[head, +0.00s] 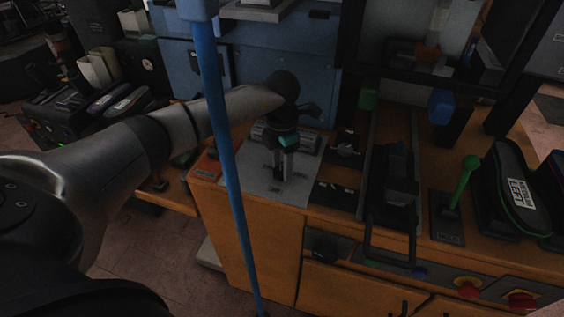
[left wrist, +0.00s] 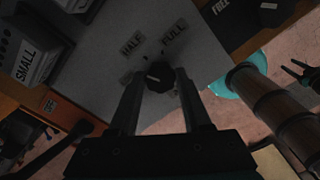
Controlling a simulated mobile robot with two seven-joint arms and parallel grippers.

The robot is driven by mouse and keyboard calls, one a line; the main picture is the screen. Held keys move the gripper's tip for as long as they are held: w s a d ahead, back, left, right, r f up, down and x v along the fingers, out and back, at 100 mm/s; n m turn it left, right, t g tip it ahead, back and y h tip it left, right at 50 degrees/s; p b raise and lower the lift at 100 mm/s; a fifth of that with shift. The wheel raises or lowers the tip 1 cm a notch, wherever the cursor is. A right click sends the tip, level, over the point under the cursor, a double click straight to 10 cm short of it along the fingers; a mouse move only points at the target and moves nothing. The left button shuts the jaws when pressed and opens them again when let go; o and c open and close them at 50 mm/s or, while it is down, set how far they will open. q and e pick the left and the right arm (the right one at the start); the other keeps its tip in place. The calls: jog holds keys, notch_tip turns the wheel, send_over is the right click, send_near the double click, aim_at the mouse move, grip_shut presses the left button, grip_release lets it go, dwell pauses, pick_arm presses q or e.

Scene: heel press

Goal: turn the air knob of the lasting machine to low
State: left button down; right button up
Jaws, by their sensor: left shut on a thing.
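The black air knob (left wrist: 160,76) sits on a light grey panel (left wrist: 207,60) of the machine. Labels HALF (left wrist: 132,43) and FULL (left wrist: 174,33) are above it in the left wrist view, and a third label (left wrist: 127,77), too blurred to read, is to its left. The knob's short white mark lies on its left side, toward that third label. My left gripper (head: 279,174) points down at the panel and is shut on the knob, one finger on each side. My right gripper (left wrist: 297,70) shows at the right edge of the left wrist view, its fingers apart and empty.
A blue hose (head: 222,130) hangs in front of my left arm. Right of the panel are a black clamp frame (head: 392,205), a green lever (head: 461,185) and a shoe form marked LEFT (head: 522,195). A box marked SMALL (left wrist: 32,60) stands left in the wrist view.

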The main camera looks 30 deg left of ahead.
aim_at(281, 170)
pick_arm(q)
jog(key=n+p, duration=0.1)
jog(key=n, duration=0.3)
jog(key=shift+a+n+p, duration=0.1)
jog(key=shift+n+p, duration=0.3)
dwell(0.4)
jog(key=shift+c, duration=1.8)
grip_release()
notch_tip(281, 170, up, 15)
jog(key=p, duration=0.1)
jog(key=shift+r, duration=0.15)
